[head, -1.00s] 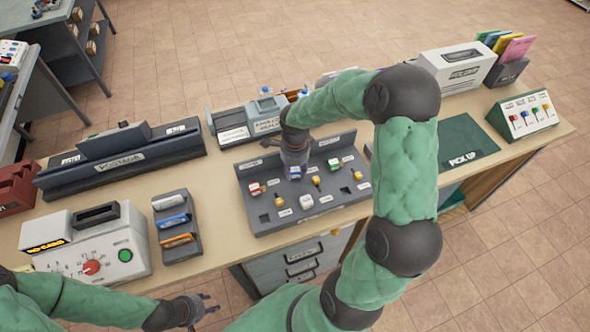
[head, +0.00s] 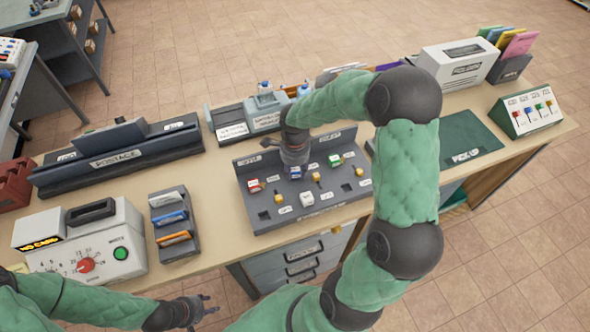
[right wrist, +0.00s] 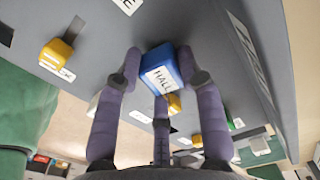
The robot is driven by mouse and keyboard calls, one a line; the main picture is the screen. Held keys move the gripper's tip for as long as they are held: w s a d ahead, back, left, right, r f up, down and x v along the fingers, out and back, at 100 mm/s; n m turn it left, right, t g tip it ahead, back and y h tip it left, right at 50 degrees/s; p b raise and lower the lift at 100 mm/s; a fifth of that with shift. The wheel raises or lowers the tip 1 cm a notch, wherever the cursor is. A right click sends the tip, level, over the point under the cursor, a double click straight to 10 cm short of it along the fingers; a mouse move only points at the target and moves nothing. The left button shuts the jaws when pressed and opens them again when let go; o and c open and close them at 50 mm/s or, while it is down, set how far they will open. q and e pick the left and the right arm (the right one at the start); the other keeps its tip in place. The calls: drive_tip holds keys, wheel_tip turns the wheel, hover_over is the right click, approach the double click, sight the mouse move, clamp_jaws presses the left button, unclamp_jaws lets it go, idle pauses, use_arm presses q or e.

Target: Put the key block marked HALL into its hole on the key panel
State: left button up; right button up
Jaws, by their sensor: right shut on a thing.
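The HALL key block is blue with a white face reading HALL (right wrist: 162,79); it shows small in the head view (head: 295,170). My right gripper (head: 295,166) is shut on it, and purple fingers stand around it in the right wrist view (right wrist: 155,75). The grey key panel (head: 258,218) lies below, with colored key blocks, white labels and dark square holes. The block is at the middle of its upper row; I cannot tell whether it is in a hole. My left gripper (head: 208,306) is empty, fingers apart, in front of the table edge.
A postage rack (head: 120,163), a scale with a red dial (head: 100,250) and a card holder (head: 175,225) stand left of the panel. A green pick-up mat (head: 462,140) and a sloped switch box (head: 530,115) are to the right. Bare tabletop (head: 215,190) shows left of the panel.

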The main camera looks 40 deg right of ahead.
drive_tip(key=o, duration=1.1)
drive_tip(key=shift+c, duration=0.2)
drive_tip(key=shift+r+p, duration=2)
drive_tip(key=shift+r, duration=1.5)
